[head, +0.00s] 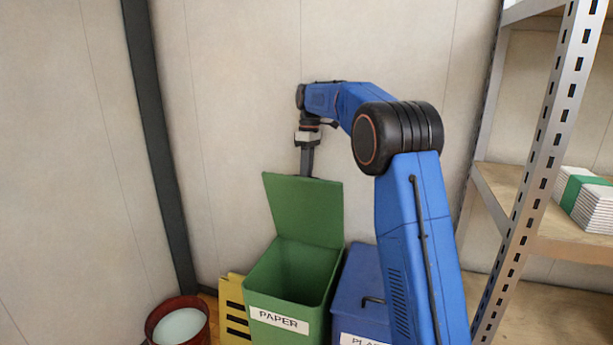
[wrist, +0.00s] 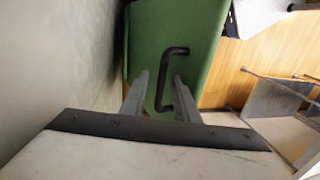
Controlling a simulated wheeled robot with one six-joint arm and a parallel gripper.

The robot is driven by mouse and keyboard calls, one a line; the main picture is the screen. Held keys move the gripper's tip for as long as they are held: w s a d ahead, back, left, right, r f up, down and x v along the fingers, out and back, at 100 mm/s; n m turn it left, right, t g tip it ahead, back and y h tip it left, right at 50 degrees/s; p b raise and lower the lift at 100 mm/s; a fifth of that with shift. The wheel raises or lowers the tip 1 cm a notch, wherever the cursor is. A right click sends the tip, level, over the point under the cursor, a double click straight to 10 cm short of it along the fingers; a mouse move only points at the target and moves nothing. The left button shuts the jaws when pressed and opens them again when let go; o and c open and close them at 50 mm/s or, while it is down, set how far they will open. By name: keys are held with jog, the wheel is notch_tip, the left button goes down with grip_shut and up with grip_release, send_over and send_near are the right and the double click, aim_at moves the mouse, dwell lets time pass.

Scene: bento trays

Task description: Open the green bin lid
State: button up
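The green bin (head: 287,300), labelled PAPER, stands on the floor with its lid (head: 305,210) raised. The lid stands nearly upright at the back of the bin, and the bin's inside is visible. My gripper (head: 306,176) points down behind the lid's top edge, its tips hidden by the lid in the head view. In the wrist view, the lid's outer face (wrist: 205,40) carries a black handle (wrist: 163,75). The fingers (wrist: 162,77) are apart, with part of the handle between them. I cannot tell whether they touch it.
A blue bin (head: 360,285) with a closed lid stands right of the green one. A yellow panel (head: 234,300) and a red bucket (head: 178,325) are at left. A metal shelf (head: 540,150) stands at right, and the wall is close behind.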

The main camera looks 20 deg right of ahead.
notch_tip(320, 180, up, 10)
dwell(0.6)
jog(key=s+m+t, duration=0.3)
jog(key=s+m, duration=0.3)
jog(key=s, duration=2.1)
jog(key=s+f+m+t, duration=0.1)
jog(key=s+f+m, duration=0.1)
jog(key=s+f, duration=0.7)
jog(key=s+f+m+t+h, duration=0.1)
jog(key=s+f+m+t, duration=0.1)
jog(key=s+f, duration=0.8)
jog(key=s, duration=0.5)
jog(key=shift+s+d+f+m+t, duration=0.15)
jog(key=shift+d+f+m+t, duration=0.15)
jog(key=shift+m, duration=0.1)
